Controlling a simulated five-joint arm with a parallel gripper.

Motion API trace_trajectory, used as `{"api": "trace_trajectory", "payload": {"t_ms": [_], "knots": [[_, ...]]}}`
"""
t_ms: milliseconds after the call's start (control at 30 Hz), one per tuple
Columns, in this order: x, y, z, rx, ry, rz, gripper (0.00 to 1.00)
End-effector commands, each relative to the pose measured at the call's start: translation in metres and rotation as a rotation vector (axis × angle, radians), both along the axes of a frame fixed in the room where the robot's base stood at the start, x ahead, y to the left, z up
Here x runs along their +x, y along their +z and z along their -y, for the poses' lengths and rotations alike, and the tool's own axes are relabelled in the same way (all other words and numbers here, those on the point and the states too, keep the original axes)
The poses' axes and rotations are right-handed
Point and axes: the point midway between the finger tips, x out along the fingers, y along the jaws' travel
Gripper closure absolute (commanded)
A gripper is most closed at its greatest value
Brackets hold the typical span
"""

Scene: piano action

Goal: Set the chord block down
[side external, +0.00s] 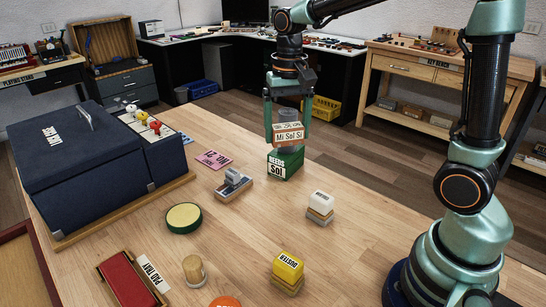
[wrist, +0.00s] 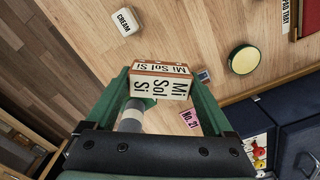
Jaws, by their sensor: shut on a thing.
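The chord block (side external: 289,136) is a wood-brown and white block lettered "Mi Sol Si". My gripper (side external: 288,128) is shut on it, one green finger on each side. In the wrist view the block (wrist: 160,82) sits between the fingertips of my gripper (wrist: 160,75). In the side view it is right above a green box (side external: 286,163) lettered "Reeds Sol"; I cannot tell whether they touch. A grey cylinder (side external: 289,113) shows behind the block between the fingers, and I cannot tell what it is.
A navy case (side external: 70,160) with coloured knobs stands at the left. A grey stamp-like piece (side external: 233,184), a pink card (side external: 213,159), a round green-rimmed pad (side external: 184,218), a white-topped block (side external: 320,207) and a yellow duster (side external: 288,268) lie around. Bare tabletop lies between them.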

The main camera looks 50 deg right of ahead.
Motion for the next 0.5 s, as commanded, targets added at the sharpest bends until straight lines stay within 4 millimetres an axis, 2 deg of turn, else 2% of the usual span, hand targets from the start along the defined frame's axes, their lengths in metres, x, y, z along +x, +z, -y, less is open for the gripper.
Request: {"api": "trace_trajectory", "payload": {"t_ms": [33,200,333,500], "knots": [[0.008,-0.001,-0.027,0.0,0.087,-0.002,0.69],[0.022,-0.003,-0.101,0.0,0.328,-0.001,0.69],[0.024,-0.005,-0.145,0.0,0.462,-0.001,0.69],[0.022,-0.007,-0.175,0.0,0.554,0.0,0.69]]}}
